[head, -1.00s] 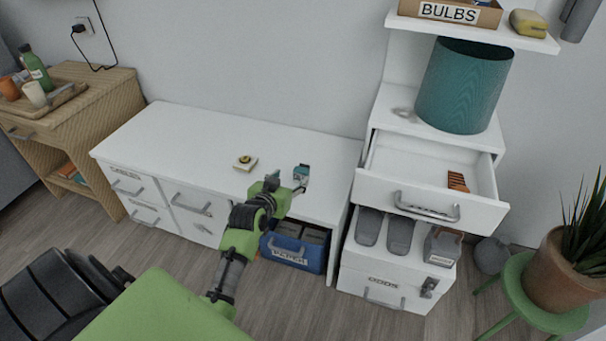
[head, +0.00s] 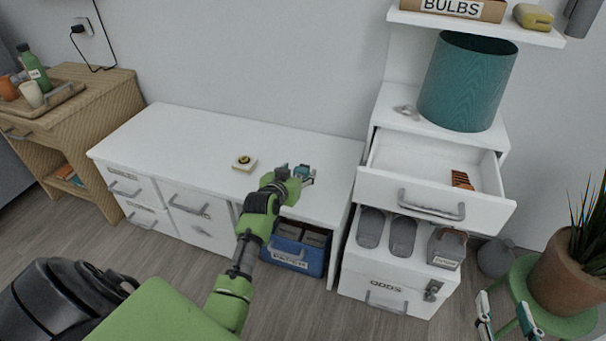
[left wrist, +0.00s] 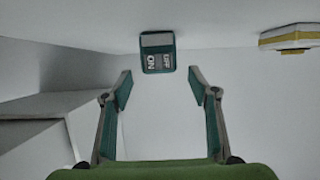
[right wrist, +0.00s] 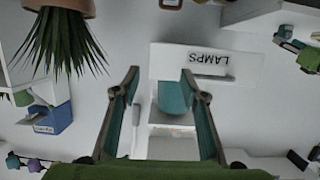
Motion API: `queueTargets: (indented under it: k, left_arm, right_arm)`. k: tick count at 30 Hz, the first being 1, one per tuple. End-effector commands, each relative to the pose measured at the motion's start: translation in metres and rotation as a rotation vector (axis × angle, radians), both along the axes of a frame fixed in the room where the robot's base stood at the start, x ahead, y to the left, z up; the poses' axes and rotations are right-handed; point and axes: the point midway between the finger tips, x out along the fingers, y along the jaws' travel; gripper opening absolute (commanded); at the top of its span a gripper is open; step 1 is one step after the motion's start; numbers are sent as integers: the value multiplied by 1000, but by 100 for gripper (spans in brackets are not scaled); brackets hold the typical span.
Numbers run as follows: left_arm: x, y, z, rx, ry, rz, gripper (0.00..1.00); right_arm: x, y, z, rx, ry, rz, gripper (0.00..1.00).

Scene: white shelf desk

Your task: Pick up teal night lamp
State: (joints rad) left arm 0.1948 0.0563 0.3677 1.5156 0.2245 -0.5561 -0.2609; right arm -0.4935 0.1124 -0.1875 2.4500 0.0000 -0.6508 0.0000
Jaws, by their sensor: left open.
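A small teal block (head: 304,172) with a grey top sits on the low white cabinet near its right end. It looks like the teal night lamp. In the left wrist view the teal night lamp (left wrist: 157,52) shows an OFF/ON label and lies just beyond the fingertips, roughly centred. My left gripper (head: 296,176) is open and empty beside it; its fingers (left wrist: 158,80) stand apart from it in the wrist view. My right gripper (head: 506,312) is open and empty at the lower right, and its spread fingers (right wrist: 161,75) show in its wrist view.
A yellow-and-white item (head: 244,162) lies left of the lamp on the cabinet top (head: 200,140). A large teal cylinder (head: 466,85) stands on the right unit, above an open drawer (head: 428,200). A blue bin (head: 295,252) sits below the cabinet top. A potted plant (head: 568,270) is at right.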

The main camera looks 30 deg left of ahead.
Motion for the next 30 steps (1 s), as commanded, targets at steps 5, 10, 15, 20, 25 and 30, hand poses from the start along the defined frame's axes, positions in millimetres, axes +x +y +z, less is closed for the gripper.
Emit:
queueTargets:
  k: [5, 10, 15, 20, 25, 30]
  left_arm:
    - [13, 3, -7, 0, -1, 1, 54]
    - [20, 5, -9, 0, -1, 1, 54]
    - [21, 5, -9, 0, 0, 0, 54]
    - [21, 5, -9, 0, 0, 0, 44]
    - [21, 5, -9, 0, 0, 0, 12]
    - [21, 5, -9, 0, -1, 0, 12]
  right_arm:
    - [10, 7, 32, 40, -157, 11, 40]
    - [13, 11, 52, 61, -244, 16, 40]
    - [13, 11, 57, 65, -262, 17, 40]
    - [13, 11, 57, 65, -261, 17, 40]
    - [13, 11, 57, 65, -261, 17, 40]
    - [13, 11, 57, 65, -261, 17, 40]
